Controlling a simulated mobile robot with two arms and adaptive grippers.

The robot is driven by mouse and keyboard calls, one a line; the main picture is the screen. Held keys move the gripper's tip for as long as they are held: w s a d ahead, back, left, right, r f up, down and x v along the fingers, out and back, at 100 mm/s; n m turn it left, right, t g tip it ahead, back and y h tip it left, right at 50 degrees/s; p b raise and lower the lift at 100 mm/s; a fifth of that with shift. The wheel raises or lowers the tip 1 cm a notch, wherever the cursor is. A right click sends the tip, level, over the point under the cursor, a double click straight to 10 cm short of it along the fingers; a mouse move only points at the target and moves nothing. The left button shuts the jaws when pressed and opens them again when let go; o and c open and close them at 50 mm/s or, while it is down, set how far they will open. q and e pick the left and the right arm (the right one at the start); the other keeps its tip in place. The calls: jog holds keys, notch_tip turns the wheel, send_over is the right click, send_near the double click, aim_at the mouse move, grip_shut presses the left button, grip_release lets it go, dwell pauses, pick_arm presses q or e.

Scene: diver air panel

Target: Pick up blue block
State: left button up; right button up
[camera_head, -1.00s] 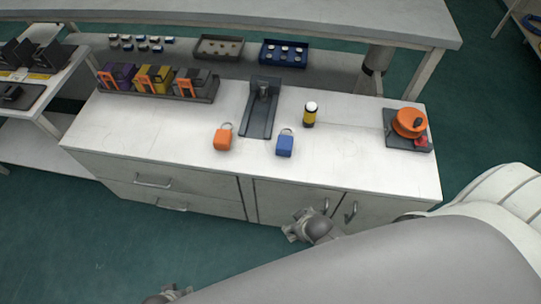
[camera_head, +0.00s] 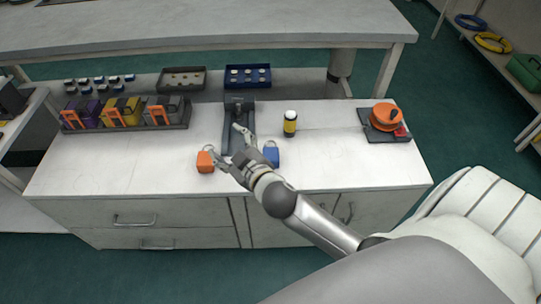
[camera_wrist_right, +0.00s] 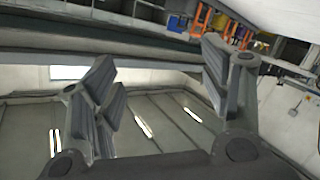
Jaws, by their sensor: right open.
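The blue block (camera_head: 272,153) stands on the white counter, just right of my right gripper in the head view. The gripper and wrist hide part of it. My right gripper (camera_head: 224,146) is open and empty, with its fingers reaching up and left over the counter between the orange block and the blue block. In the right wrist view the two fingers (camera_wrist_right: 160,85) are spread with nothing between them, and the blue block does not show there. An orange block (camera_head: 205,161) with a ring on top sits left of the gripper. My left gripper is not in view.
A dark stand (camera_head: 240,110) is behind the gripper. An orange reel on a dark plate (camera_head: 386,117) is at the right. A rack of coloured modules (camera_head: 122,114) is at the left. The counter's front left is clear.

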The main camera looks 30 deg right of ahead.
jog(key=w+a+r+n+g+y, duration=0.2)
jog(key=a+r+n+y, duration=1.1)
jog(key=a+n+y, duration=0.4)
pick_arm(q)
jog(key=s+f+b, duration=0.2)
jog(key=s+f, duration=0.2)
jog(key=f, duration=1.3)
pick_arm(e)
jog(key=n+g+h, duration=0.7)
jog(key=g+h, duration=0.7)
jog(key=h, duration=0.3)
send_over(271, 152)
notch_tip(271, 152, down, 14)
notch_tip(271, 152, down, 4)
jog(key=shift+f, duration=0.15)
jog(key=f, duration=0.5)
jog(key=shift+s+a+f+b, duration=0.15)
jog(key=shift+s+b, duration=0.05)
jog(key=shift+b, duration=0.2)
jog(key=shift+f, duration=0.25)
grip_shut()
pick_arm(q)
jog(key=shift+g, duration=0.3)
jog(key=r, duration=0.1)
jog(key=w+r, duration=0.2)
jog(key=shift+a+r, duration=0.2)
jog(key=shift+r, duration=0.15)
pick_arm(e)
jog(key=shift+w+r, duration=0.15)
